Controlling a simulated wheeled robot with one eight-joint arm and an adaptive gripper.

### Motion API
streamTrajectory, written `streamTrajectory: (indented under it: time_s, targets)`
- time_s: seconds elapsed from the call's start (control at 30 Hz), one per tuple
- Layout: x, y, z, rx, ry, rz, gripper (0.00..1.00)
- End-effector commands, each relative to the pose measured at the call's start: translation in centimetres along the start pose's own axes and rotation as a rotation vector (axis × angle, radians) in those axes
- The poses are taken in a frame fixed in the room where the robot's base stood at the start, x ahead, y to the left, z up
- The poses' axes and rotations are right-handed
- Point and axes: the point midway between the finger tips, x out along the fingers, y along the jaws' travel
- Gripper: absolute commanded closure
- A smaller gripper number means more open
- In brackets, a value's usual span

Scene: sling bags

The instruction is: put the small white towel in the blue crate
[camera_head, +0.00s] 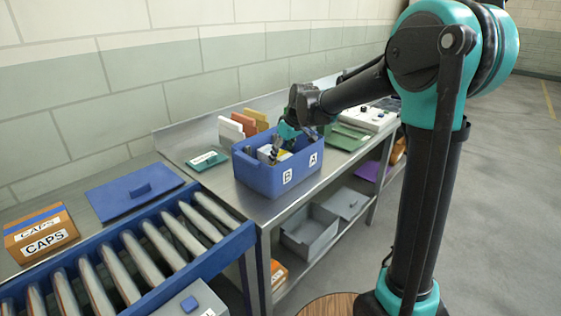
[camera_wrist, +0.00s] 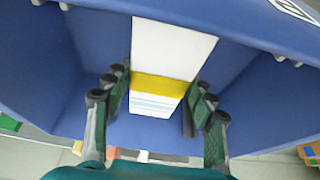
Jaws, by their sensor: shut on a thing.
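The blue crate (camera_head: 262,180) stands on the steel bench, marked with the letters B and A. My gripper (camera_head: 279,147) reaches down into it from above. In the wrist view my gripper (camera_wrist: 158,95) has a finger on each side of a white block-shaped thing with a yellow band, which I take to be the small white towel (camera_wrist: 172,50). It is shut on it, inside the crate walls (camera_wrist: 245,85). The towel shows only in part in the head view (camera_head: 266,152). Whether its underside touches the crate floor cannot be told.
Upright white and orange folders (camera_head: 243,122) stand behind the crate, and a green-and-white packet (camera_head: 208,160) lies left of it. A roller conveyor (camera_head: 140,255), a blue lid (camera_head: 135,190) and a CAPS box (camera_head: 40,235) are at left. A white device (camera_head: 370,118) sits beyond.

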Motion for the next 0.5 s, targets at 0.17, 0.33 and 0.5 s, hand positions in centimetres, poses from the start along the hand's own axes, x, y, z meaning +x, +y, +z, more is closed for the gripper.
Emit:
streamTrajectory:
  time_s: [0.17, 0.33, 0.5]
  targets:
    - [2.3, 0.0, 0.9, 0.000, 0.000, 0.000, 0.81]
    - [2.6, 0.0, 1.0, 0.000, 0.000, 0.000, 0.81]
    - [2.7, 0.0, 1.1, 0.000, 0.000, 0.000, 0.81]
